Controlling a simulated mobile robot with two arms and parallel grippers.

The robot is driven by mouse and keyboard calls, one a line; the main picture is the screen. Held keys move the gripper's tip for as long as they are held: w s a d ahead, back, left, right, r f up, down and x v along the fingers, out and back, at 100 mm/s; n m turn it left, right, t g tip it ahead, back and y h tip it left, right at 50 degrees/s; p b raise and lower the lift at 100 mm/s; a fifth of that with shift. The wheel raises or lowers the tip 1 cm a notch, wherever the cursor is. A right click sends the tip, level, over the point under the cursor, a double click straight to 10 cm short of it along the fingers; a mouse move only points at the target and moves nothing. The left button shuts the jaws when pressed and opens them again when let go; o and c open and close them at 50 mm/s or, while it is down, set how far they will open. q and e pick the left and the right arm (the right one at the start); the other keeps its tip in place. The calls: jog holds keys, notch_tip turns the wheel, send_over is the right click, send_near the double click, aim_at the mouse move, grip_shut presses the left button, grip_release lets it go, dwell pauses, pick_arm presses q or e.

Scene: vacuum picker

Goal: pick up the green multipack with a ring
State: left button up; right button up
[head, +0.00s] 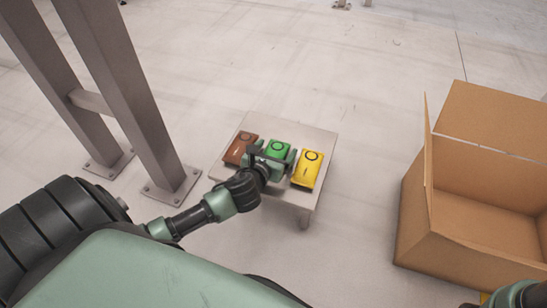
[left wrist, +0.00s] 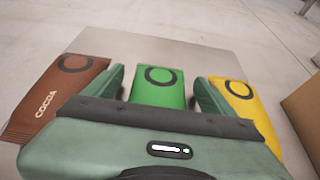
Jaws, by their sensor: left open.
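The green multipack (head: 279,148) with a dark ring on its top lies in the middle of a small table (head: 315,143). In the left wrist view the green multipack (left wrist: 158,86) shows between the two fingers of my left gripper (left wrist: 158,88). The left gripper (head: 273,157) is open, with one finger on each side of the pack; I cannot tell whether they touch it. The near part of the pack is hidden by the gripper. My right gripper does not show; only a bit of my right arm is at the lower right of the head view.
A brown cocoa pack (head: 240,148) lies left of the green one and a yellow pack (head: 307,169) lies right, both close to the fingers. An open cardboard box (head: 418,215) stands at the right. Metal posts (head: 122,90) stand at the left.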

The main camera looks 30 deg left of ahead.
pick_arm(q)
jog(key=c, duration=1.6)
jog(key=shift+r, duration=0.15)
